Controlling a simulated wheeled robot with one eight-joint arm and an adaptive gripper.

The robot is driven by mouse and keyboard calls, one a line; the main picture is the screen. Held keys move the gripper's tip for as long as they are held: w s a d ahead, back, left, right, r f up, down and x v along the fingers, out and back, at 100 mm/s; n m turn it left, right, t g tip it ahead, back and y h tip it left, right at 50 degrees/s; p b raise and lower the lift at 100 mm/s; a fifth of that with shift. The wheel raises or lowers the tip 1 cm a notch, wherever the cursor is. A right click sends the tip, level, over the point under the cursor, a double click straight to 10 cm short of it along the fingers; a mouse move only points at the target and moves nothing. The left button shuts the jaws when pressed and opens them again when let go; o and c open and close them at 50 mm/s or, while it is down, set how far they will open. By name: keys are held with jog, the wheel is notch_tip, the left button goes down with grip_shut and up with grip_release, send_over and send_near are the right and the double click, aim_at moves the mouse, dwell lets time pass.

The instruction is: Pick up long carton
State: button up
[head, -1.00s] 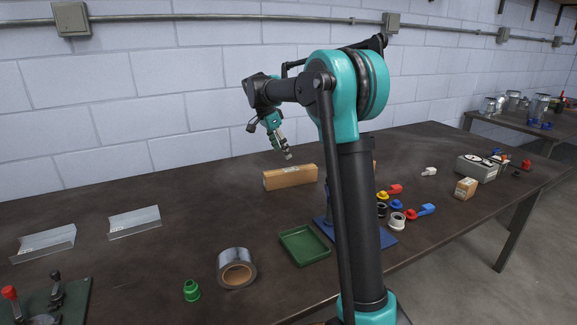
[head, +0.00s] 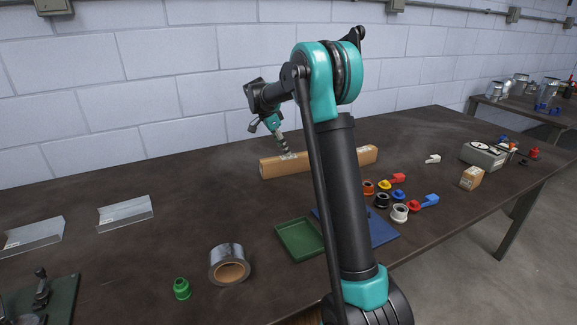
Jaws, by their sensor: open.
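The long carton (head: 280,168) is a brown box lying flat on the dark table towards the wall. My arm hides part of its middle, and its right end shows beyond the arm. My gripper (head: 286,154) is open and points down at the carton's left part, with its fingertips at about the top edge in the picture. I cannot tell whether the fingers touch the carton or stand around it.
A small carton (head: 472,177) and grey box (head: 483,155) stand right. Sheet-metal angles (head: 125,213) lie left, with bare table between.

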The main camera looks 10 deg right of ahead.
aim_at(289, 157)
jog(key=shift+x, duration=3)
jog(key=shift+d, duration=0.1)
jog(key=c, duration=1.4)
